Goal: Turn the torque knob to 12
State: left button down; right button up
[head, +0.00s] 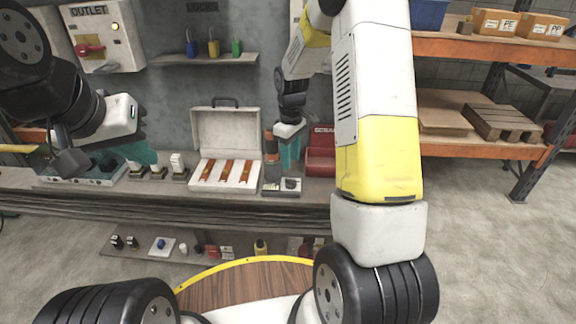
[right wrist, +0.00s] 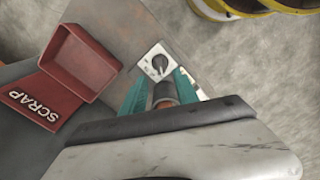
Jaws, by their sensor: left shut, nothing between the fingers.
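The torque knob is a small dark dial (head: 291,184) on a pale plate at the bench's front edge, right of the open case. The right wrist view shows the knob (right wrist: 158,63) just beyond my fingertips; I cannot read its setting. My right gripper (head: 290,152) points down above and behind the knob, its teal fingers apart. In the right wrist view an upright dark and orange cylinder (right wrist: 165,93) shows between the right fingers (right wrist: 162,82); I see no clear grip on it. My left gripper (head: 136,152) is shut and empty at the left, above the bench.
An open white case (head: 223,171) with brown strips lies left of the knob. A red scrap bin (head: 321,150) stands to its right. Several small parts sit on plates further left. A shelf rack (head: 470,146) stands at the right.

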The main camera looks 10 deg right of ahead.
aim_at(291, 180)
notch_tip(291, 180, down, 8)
jog(key=shift+r, duration=0.2)
grip_shut()
